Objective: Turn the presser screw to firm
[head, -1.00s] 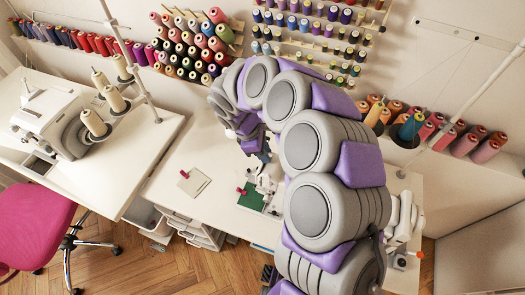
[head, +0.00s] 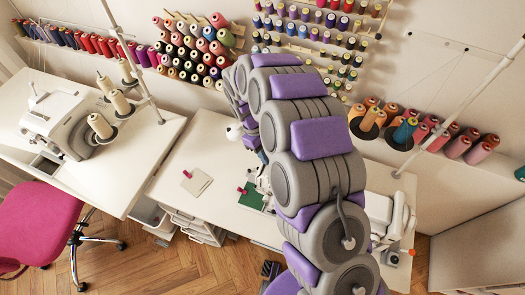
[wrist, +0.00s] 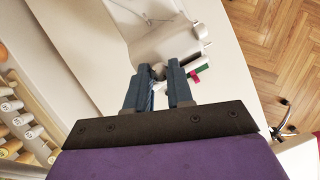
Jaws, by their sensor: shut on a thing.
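A white sewing machine (wrist: 165,42) stands on the white table in the wrist view. In the head view my arm hides most of it, and its right end (head: 388,214) shows beside the arm. In the wrist view my gripper (wrist: 158,72) has its two blue fingers close together at the machine's head. A small grey rounded knob (wrist: 158,71), which looks like the presser screw, sits between the fingertips, and they are shut on it. Its setting marks cannot be read.
A green piece (head: 251,197) with a small red item lies by the machine. A pale square pad (head: 197,182) lies to its left. Another sewing machine (head: 62,122) stands on the left table, with a pink chair (head: 38,225) before it. Thread racks line the wall.

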